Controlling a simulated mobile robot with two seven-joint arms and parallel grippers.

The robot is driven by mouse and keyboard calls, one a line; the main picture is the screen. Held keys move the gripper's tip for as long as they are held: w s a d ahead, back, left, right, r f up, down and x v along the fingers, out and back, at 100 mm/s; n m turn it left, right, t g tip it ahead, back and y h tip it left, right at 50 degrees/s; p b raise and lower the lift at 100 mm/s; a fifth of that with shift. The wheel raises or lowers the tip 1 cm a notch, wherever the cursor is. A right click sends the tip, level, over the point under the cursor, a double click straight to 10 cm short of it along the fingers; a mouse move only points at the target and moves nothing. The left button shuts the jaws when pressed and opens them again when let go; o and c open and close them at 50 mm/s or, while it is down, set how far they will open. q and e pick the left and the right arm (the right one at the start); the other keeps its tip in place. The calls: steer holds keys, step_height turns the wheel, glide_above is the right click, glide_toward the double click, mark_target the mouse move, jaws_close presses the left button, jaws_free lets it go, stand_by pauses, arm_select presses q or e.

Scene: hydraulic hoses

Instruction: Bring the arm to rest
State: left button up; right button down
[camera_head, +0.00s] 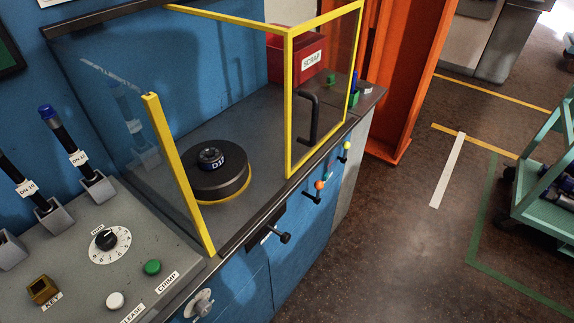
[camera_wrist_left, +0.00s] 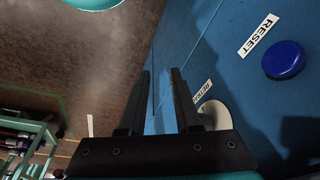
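In the left wrist view my left gripper (camera_wrist_left: 160,74) shows two dark fingers standing apart with nothing between them, so it is open and empty. It is near the blue cabinet front (camera_wrist_left: 215,45), over the brown floor. The blue RESET button (camera_wrist_left: 284,60) is to its right. A pale round button (camera_wrist_left: 214,113) is partly hidden behind the right finger and the gripper body. Neither gripper appears in the head view, and my right gripper is in no view.
The bench holds a control panel (camera_head: 75,270) at left and a yellow-framed clear guard (camera_head: 323,90) around a dark round die (camera_head: 218,172). A red SCRAP bin (camera_head: 284,55) stands behind. A green cart (camera_head: 545,205) is at far right. The floor (camera_head: 400,255) between is clear.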

arm_select(q)
steer(key=s+a+f+g+b, duration=0.1)
steer(key=s+f+b, duration=0.1)
steer(key=s+f, duration=0.7)
steer(key=s+a+f+b, duration=0.1)
steer(key=s+a+f, duration=0.1)
steer(key=s+f, duration=0.6)
step_height(320, 180, down, 8)
steer(key=shift+s+r+g+b, duration=0.25)
steer(key=shift+s+g+b, duration=0.1)
steer(key=shift+g+b, duration=0.05)
